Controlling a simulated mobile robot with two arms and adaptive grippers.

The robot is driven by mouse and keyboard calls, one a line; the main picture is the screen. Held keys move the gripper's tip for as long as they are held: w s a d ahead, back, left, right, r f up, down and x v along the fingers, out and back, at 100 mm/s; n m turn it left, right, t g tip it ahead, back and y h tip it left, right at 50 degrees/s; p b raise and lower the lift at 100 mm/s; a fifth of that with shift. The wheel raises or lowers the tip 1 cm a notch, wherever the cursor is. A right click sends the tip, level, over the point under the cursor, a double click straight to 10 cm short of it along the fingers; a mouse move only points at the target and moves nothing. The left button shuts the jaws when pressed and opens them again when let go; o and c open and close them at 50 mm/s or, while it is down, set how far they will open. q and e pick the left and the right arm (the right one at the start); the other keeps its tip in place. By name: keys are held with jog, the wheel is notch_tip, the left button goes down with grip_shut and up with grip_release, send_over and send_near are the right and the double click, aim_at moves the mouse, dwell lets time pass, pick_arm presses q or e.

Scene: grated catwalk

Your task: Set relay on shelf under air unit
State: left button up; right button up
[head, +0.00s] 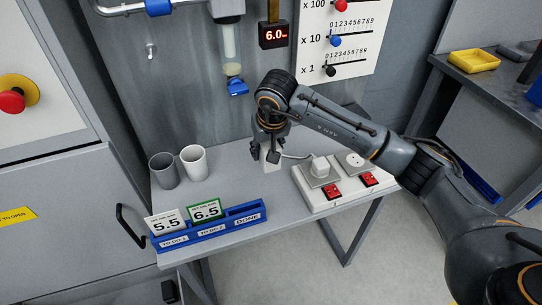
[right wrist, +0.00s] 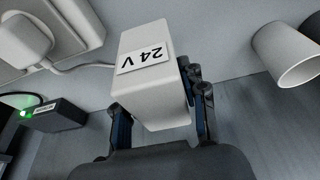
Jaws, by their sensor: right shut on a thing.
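My right gripper (head: 268,155) is shut on a white block marked "24 V" (right wrist: 155,75), which I take to be the relay. In the head view the white block (head: 270,158) shows just below the fingers, over the grey table; I cannot tell if it touches the top. In the right wrist view the fingers (right wrist: 160,118) sit on its two sides. A unit with a clear bowl (head: 231,68) and blue bottom piece hangs on the wall, perhaps the air unit. I cannot make out a separate shelf under it. My left gripper is not in view.
A blue card rack (head: 212,228) lies along the front edge. A white socket board (head: 330,205) with red switches is right. A black box with green light (right wrist: 45,117) shows in the wrist view.

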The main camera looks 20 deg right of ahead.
jog(key=shift+w+d+f, duration=0.25)
jog(key=shift+d+f, duration=0.15)
jog(key=shift+f, duration=0.1)
jog(key=shift+w+d+f, duration=0.2)
jog(key=shift+d+f, duration=0.15)
jog(key=shift+f, duration=0.1)
jog(key=f, duration=0.1)
jog(key=f+p, duration=0.1)
jog(key=f, duration=0.1)
jog(key=shift+w+d+f, duration=0.15)
jog(key=shift+d+f, duration=0.05)
jog(key=shift+f, duration=0.1)
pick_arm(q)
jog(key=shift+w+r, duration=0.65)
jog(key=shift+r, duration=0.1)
pick_arm(e)
jog(key=shift+f, duration=0.2)
jog(key=o, duration=1.3)
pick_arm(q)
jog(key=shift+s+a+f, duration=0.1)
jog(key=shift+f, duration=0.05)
